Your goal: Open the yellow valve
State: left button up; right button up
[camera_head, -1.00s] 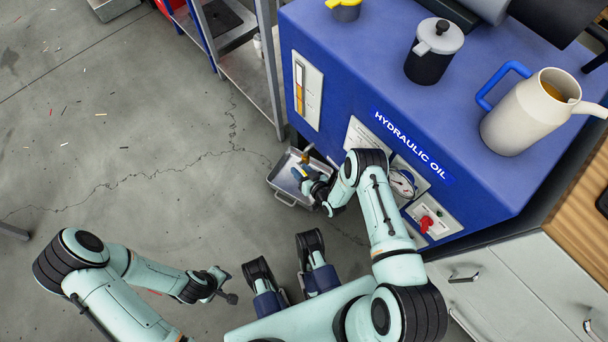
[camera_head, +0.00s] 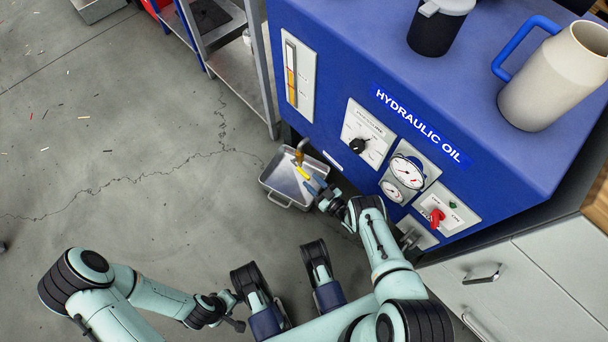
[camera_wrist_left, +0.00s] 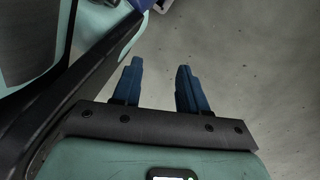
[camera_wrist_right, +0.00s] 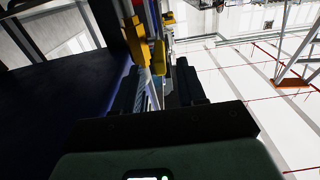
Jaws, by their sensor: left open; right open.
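The yellow valve handle (camera_head: 303,173) shows in the head view as a small yellow lever below a brass tap (camera_head: 299,153), over a metal tray at the foot of the blue machine. My right gripper (camera_head: 311,187) is open beside the handle, with its fingers pointing toward it. In the right wrist view, yellow parts (camera_wrist_right: 136,42) appear just beyond and partly between the open fingers (camera_wrist_right: 158,82); whether they touch cannot be told. My left gripper (camera_head: 235,312) is open and empty over the floor, away from the machine; its spread fingers show in the left wrist view (camera_wrist_left: 158,82).
The blue hydraulic oil machine (camera_head: 345,75) carries a black knob (camera_head: 357,145), gauges (camera_head: 406,171) and a red switch (camera_head: 436,217). The metal tray (camera_head: 282,188) stands on the floor. A pitcher (camera_head: 550,85) stands on top.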

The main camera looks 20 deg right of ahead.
jog(key=b+x, duration=0.1)
jog(key=x, duration=0.4)
pick_arm(q)
jog(key=shift+g, duration=0.6)
jog(key=s, duration=0.1)
jog(key=s+f, duration=0.1)
jog(key=s, duration=0.1)
jog(key=shift+s+a+f, duration=0.25)
jog(key=shift+s+f, duration=0.15)
pick_arm(e)
grip_shut()
